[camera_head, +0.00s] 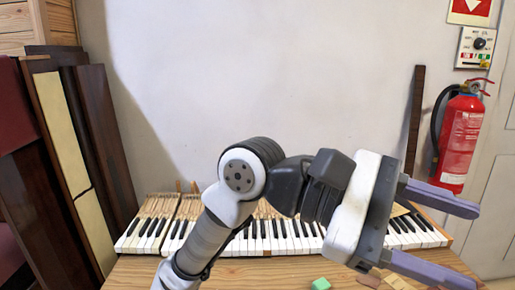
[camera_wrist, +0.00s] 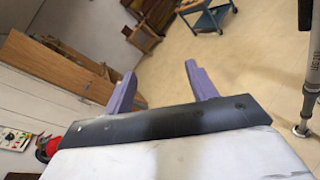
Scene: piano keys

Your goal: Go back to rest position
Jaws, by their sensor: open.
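My gripper (camera_head: 440,236) is raised in front of the piano keys in the head view and points to the right. Its two purple fingers are spread apart with nothing between them. In the wrist view, my gripper (camera_wrist: 160,90) is also open and empty, with the floor of the room beyond the fingers. The piano keys (camera_head: 285,238) lie in a row along the wooden table (camera_head: 240,270). My arm hides part of the row. A green block (camera_head: 321,284) sits at the table's front edge in the head view.
Dark wooden panels (camera_head: 105,140) lean at the left. A red fire extinguisher (camera_head: 461,140) hangs on the right wall, behind the gripper side. A blue cart (camera_wrist: 208,15) stands far off on open floor in the wrist view. Small wooden pieces lie near the gripper.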

